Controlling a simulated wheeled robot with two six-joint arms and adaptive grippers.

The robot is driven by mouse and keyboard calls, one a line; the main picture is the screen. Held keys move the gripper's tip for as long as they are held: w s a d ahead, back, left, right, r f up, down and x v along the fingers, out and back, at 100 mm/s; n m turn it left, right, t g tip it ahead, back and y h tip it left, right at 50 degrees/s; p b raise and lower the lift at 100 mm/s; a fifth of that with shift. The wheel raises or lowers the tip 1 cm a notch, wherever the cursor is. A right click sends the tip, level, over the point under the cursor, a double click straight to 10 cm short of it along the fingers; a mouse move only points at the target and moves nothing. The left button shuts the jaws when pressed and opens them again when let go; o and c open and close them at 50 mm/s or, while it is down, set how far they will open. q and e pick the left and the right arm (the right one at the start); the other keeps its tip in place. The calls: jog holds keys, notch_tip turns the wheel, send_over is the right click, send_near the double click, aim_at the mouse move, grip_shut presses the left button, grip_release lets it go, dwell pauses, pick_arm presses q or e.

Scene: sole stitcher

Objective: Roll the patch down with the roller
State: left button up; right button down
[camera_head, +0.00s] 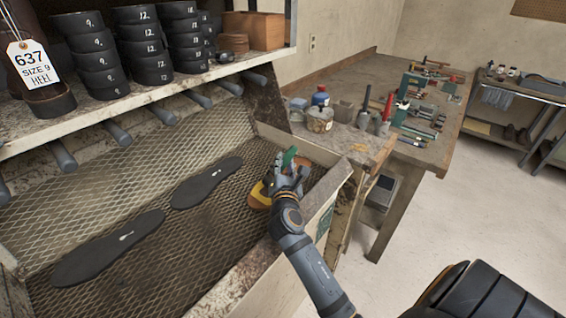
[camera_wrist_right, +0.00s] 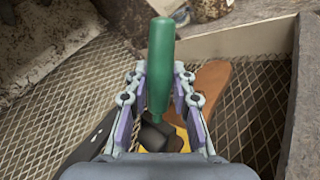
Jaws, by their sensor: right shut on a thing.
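My right gripper (camera_head: 288,172) is over the right end of the mesh tray (camera_head: 110,170). It is shut on the green handle (camera_wrist_right: 160,65) of a tool, which also shows in the head view (camera_head: 289,156). A dark block-like head (camera_wrist_right: 158,136) shows at the handle's lower end in the wrist view, partly hidden. A yellow piece (camera_head: 258,195) lies below and left of the gripper, and a brown piece (camera_wrist_right: 212,85) lies under it. I cannot tell whether the tool's head touches the yellow piece. My left gripper is not in view.
Two black soles (camera_head: 108,248) (camera_head: 206,183) lie on the mesh. The tray's walls and a post stand close around the gripper. A shelf (camera_head: 150,102) with stacked black heels overhangs the back. A bench (camera_head: 425,150) with jars and tools stands to the right.

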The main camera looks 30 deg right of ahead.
jog(key=shift+f, duration=0.4)
jog(key=shift+r, duration=0.3)
jog(key=shift+w+d, duration=0.1)
jog(key=shift+w, duration=0.1)
jog(key=shift+r+p, duration=0.1)
jog(key=shift+p, duration=0.3)
jog(key=shift+s, duration=0.25)
jog(key=shift+s+f+p, duration=0.15)
jog(key=shift+f+p, duration=0.2)
jog(key=shift+p, duration=0.1)
